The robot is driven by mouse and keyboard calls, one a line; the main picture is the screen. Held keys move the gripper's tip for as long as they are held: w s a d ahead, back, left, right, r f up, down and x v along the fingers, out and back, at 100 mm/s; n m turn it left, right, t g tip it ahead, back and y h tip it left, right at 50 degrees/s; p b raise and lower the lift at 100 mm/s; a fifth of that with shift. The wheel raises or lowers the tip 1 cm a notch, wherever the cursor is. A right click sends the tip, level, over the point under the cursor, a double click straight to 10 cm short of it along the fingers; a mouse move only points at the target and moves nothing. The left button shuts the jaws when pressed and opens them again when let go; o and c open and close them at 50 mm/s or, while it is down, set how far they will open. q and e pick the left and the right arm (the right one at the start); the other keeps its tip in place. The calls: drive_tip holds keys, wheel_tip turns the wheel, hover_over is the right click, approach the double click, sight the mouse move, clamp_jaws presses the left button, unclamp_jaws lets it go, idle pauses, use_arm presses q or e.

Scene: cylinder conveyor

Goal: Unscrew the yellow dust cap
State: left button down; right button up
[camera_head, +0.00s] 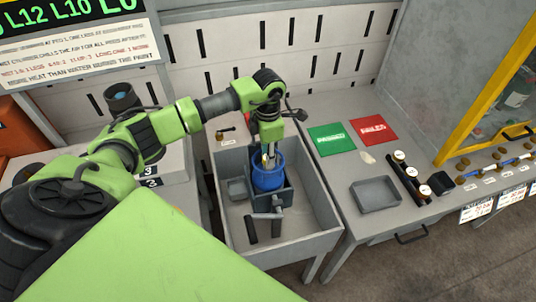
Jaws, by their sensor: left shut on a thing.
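The blue cylinder (267,181) stands upright in a dark holder inside a grey basin (312,188). My left gripper (268,158) points down over the top of the cylinder, with its fingers closed there. A small bit of yellow, the dust cap (264,157), shows between the fingers; most of it is hidden by them. The gripper is shut on the cap. My right gripper is not in view.
A grey handle (264,215) stands in front of the holder. Right of the basin, a table carries a green mat (331,139), a red mat (373,130), an empty grey tray (376,194) and a rack of small cylinders (410,178). A yellow-framed cabinet stands far right.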

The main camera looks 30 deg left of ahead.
use_arm(q)
drive_tip(key=n, duration=0.3)
drive_tip(key=shift+p, duration=0.3)
drive_tip(key=shift+n, duration=1.5)
drive_tip(key=c, duration=1.8)
unclamp_jaws()
